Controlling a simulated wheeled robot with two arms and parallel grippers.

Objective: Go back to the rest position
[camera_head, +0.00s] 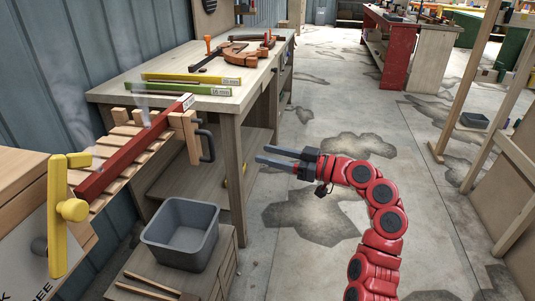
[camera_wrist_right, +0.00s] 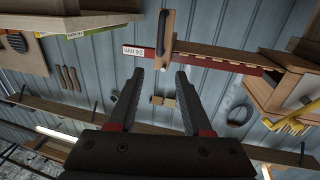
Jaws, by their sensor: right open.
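My right gripper (camera_head: 278,157) is open and empty, its two grey fingers pointing left in the head view, over the floor just right of the workbench. It also shows in the right wrist view (camera_wrist_right: 158,75), with its fingers apart and nothing between them. The red arm behind it curves down to the bottom of the head view. A red bar (camera_head: 134,150) with a white end label lies across a wooden slatted rack (camera_head: 125,130) at the left. In the wrist view the bar's label (camera_wrist_right: 140,52) reads 24 mm. My left gripper is not in view.
A wooden workbench (camera_head: 262,66) holds yellow (camera_head: 190,78) and green (camera_head: 178,88) labelled bars and orange clamps (camera_head: 240,52). A grey bin (camera_head: 182,232) stands on a low wooden box. A yellow clamp (camera_head: 62,210) is at far left. Open floor (camera_head: 345,80) lies right of the bench.

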